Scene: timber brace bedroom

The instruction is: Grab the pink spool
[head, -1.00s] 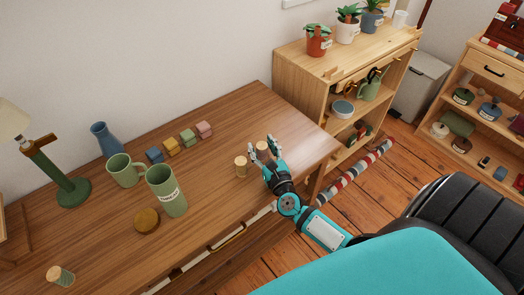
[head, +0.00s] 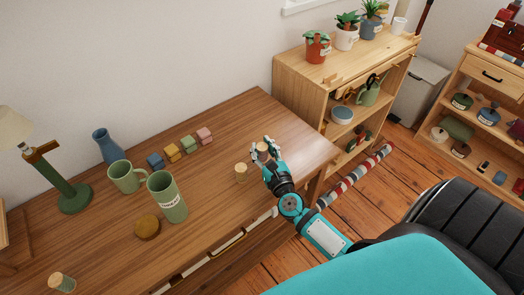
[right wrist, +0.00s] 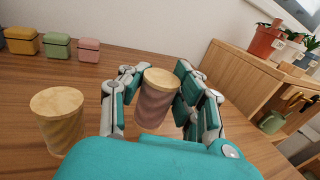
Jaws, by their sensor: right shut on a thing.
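The pink spool (right wrist: 154,104) stands between the fingers of my right gripper in the right wrist view, with a pale wooden top and a dusky pink side. My right gripper (head: 263,148) is shut on it near the right end of the wooden desk (head: 215,225). In the head view only the spool's pale top (head: 262,146) shows clearly between the fingers. A tan spool (right wrist: 60,122) stands just to the left, apart from the gripper; it also shows in the head view (head: 241,173). My left gripper is not in view.
Small blue, yellow, green and pink boxes (head: 188,145) line the back of the desk. A shelf (head: 300,90) adjoins the desk's right end.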

